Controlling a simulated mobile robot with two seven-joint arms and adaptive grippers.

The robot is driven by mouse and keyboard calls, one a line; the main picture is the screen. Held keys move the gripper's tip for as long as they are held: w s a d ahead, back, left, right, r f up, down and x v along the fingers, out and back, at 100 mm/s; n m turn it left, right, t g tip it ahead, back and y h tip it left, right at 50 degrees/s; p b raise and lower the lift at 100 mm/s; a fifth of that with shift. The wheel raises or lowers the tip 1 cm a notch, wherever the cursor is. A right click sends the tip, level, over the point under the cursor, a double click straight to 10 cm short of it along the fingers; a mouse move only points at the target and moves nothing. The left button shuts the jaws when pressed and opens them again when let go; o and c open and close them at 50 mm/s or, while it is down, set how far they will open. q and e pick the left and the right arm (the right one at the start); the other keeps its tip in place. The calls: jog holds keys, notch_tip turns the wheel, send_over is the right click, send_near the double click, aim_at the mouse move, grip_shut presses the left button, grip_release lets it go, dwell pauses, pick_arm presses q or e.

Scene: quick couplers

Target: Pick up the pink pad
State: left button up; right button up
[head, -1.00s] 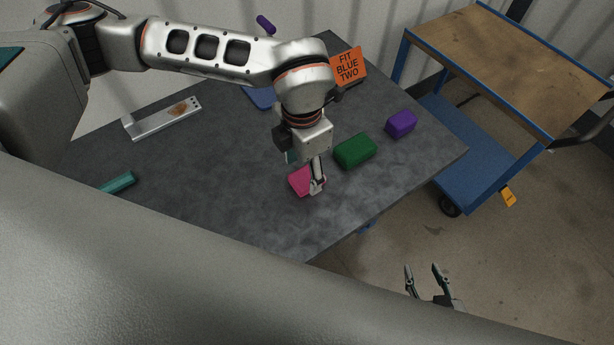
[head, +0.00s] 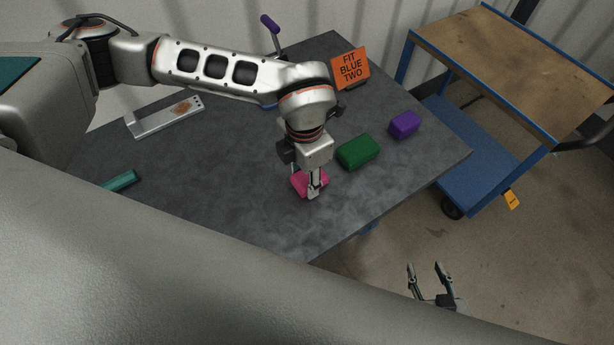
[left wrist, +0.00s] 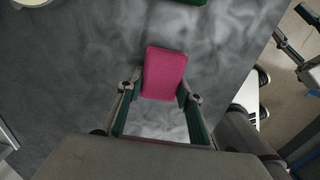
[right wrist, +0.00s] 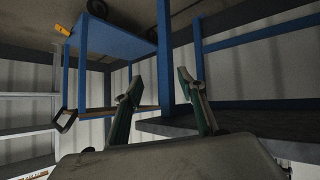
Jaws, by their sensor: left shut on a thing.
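The pink pad (head: 299,186) is a small block near the front edge of the dark grey table (head: 230,215). My left gripper (head: 314,193) reaches down over it with a finger on its near side. In the left wrist view the pink pad (left wrist: 164,72) sits between the two fingertips (left wrist: 162,90), which are shut on it. I cannot tell whether the pad is clear of the table. My right gripper (head: 428,268) is open and empty, off the table's front right; its spread fingers also show in the right wrist view (right wrist: 160,85).
A green block (head: 358,152) and a purple block (head: 404,125) lie right of the pad. An orange sign (head: 350,68) reading "FIT BLUE TWO" stands behind. A metal bracket (head: 165,118) and a teal bar (head: 121,180) lie left. A blue cart (head: 465,170) stands right.

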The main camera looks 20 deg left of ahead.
aim_at(305, 177)
pick_arm(q)
notch_tip(305, 177, up, 20)
jog(key=p, duration=0.1)
dwell(0.4)
jog(key=o, duration=0.3)
jog(key=c, duration=0.5)
jog(key=shift+o, duration=0.2)
